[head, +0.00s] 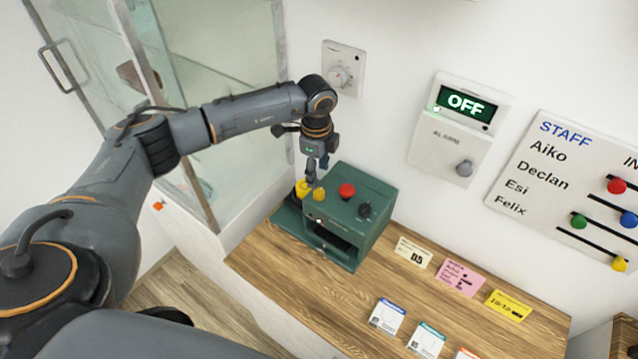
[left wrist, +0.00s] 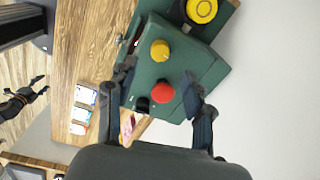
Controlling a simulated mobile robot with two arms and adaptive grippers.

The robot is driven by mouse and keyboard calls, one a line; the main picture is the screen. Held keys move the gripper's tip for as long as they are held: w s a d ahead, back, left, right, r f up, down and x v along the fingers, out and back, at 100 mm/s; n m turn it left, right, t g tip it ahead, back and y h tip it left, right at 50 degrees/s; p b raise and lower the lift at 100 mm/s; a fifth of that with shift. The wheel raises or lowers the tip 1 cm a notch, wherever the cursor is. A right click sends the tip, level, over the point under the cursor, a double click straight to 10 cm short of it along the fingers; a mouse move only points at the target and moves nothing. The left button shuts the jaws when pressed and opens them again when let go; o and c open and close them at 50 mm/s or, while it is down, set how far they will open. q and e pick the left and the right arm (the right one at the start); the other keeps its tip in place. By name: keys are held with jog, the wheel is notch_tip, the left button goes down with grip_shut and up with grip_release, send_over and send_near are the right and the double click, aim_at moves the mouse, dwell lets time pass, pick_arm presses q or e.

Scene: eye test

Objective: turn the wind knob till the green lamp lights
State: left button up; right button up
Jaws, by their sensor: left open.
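A green box (head: 375,238) on the desk carries a yellow knob (head: 319,194), a red button (head: 347,190) and a black knob (head: 365,209). No label shows which is the wind knob. A small pale spot (head: 319,221) is on its front; I cannot tell if it is a lamp. My left gripper (head: 317,177) is open and empty just above the box. A small dark claw (left wrist: 25,97) there may be my right gripper.
A larger yellow part (head: 302,188) stands at the box's left. Behind are a wall dial (head: 340,76), an alarm panel (head: 450,145) with a green glow under an OFF display (head: 467,104), and a staff board (head: 560,185). Cards (head: 458,278) lie on the desk (head: 345,300). A glass cabinet (head: 215,70) stands left.

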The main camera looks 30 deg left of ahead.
aim_at(319, 191)
pick_arm(q)
jog(key=f+p, duration=0.1)
jog(key=f, duration=0.6)
jog(key=shift+w+f+p, duration=0.2)
jog(key=shift+p, duration=0.15)
grip_shut()
